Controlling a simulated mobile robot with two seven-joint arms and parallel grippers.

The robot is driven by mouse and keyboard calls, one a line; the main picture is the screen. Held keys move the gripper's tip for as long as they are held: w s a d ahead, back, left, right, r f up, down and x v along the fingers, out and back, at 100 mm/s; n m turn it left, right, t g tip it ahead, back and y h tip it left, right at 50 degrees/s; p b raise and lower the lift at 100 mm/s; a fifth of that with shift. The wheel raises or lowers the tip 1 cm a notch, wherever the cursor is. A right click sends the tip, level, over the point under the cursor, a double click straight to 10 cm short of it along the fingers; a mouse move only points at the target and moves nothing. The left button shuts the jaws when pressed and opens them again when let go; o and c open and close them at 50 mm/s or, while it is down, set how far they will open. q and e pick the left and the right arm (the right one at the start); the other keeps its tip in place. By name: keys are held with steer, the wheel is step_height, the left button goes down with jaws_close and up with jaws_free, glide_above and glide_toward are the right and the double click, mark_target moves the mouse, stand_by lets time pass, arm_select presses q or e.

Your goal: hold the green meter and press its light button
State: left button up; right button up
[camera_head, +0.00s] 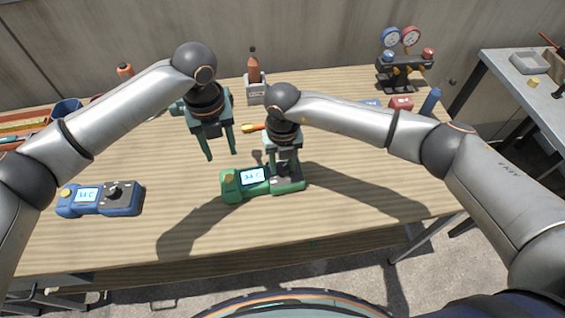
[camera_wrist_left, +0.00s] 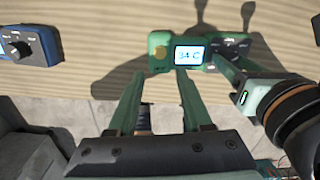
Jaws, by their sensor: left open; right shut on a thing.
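The green meter (camera_head: 234,186) lies on the wooden table near its front edge, its screen lit. My right gripper (camera_head: 286,176) is shut on the meter's right part, partly hiding it. In the left wrist view the meter (camera_wrist_left: 160,41) shows its lit screen and a round yellowish button (camera_wrist_left: 160,54) at its left end. My left gripper (camera_head: 221,156) is open and empty, above the table and beyond the meter in the head view. In the left wrist view its fingers (camera_wrist_left: 154,88) point toward the meter, apart from it.
A blue meter (camera_head: 98,199) with a lit screen lies at the left. A bottle in a grey holder (camera_head: 255,88) and a gauge set (camera_head: 402,70) stand at the back. The table's front edge is close to the green meter.

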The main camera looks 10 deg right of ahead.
jaws_close()
arm_select(q)
steer(key=shift+c, duration=0.3)
jaws_close()
stand_by(1.3)
